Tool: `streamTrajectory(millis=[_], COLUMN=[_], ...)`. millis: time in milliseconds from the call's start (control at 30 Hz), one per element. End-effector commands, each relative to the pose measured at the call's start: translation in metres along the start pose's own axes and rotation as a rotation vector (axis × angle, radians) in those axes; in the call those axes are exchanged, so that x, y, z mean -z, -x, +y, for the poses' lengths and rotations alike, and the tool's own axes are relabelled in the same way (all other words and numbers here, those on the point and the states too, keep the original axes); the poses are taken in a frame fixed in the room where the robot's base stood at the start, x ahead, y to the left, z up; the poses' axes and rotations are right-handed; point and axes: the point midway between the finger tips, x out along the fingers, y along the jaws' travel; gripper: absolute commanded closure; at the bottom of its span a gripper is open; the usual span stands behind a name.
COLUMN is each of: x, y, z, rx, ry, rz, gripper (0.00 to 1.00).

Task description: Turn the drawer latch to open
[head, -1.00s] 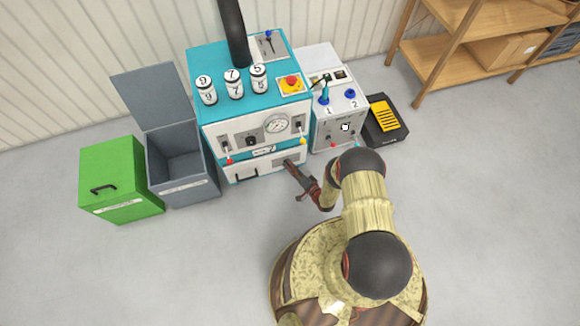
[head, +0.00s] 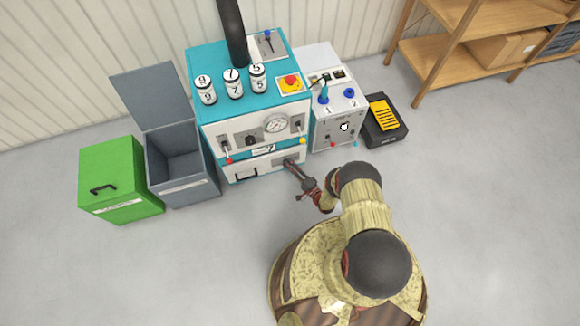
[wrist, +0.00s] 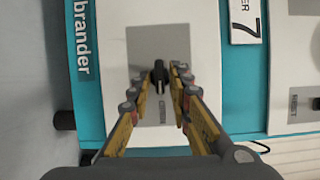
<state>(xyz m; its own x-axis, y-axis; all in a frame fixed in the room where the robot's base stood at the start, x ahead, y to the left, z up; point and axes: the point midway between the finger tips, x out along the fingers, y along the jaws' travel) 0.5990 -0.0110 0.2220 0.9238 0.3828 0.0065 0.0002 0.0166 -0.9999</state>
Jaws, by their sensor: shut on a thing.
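The drawer (head: 235,177) is the low white front at the bottom of the teal and white machine, with a dark handle at its left. The latch, a small black knob, sits on a grey plate and shows in the wrist view (wrist: 159,70). My gripper (head: 289,164) reaches the right end of the drawer front. In the wrist view my gripper (wrist: 157,78) has its fingers on either side of the latch, shut on it. The latch is mostly hidden by the gripper in the head view. The drawer front looks flush with the machine.
A grey open-lidded bin (head: 183,188) and a green box (head: 122,184) stand left of the machine. A white control unit (head: 340,127) and a black and yellow device (head: 384,120) stand to its right. Wooden shelves (head: 455,45) are at the back right. The floor in front is clear.

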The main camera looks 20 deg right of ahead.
Motion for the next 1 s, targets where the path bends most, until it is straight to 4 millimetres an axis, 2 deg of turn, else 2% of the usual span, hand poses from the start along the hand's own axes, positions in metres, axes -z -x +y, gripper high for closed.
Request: streamTrajectory(millis=[200,233,333,700,833,1000], x=[0.001,0.001,0.001,0.001,0.002,0.002], y=[-0.001,-0.001,-0.001,0.004,0.019,0.048], z=[0.001,0.001,0.001,0.0,0.0,0.001], rx=[-0.003,-0.003,-0.002,-0.002,-0.002,-0.002], ry=[0.001,0.001,0.001,0.001,0.0,0.0], rz=[0.001,0.001,0.001,0.002,0.004,0.005], gripper=[1.0,0.79,0.74,0.73,0.73,0.73])
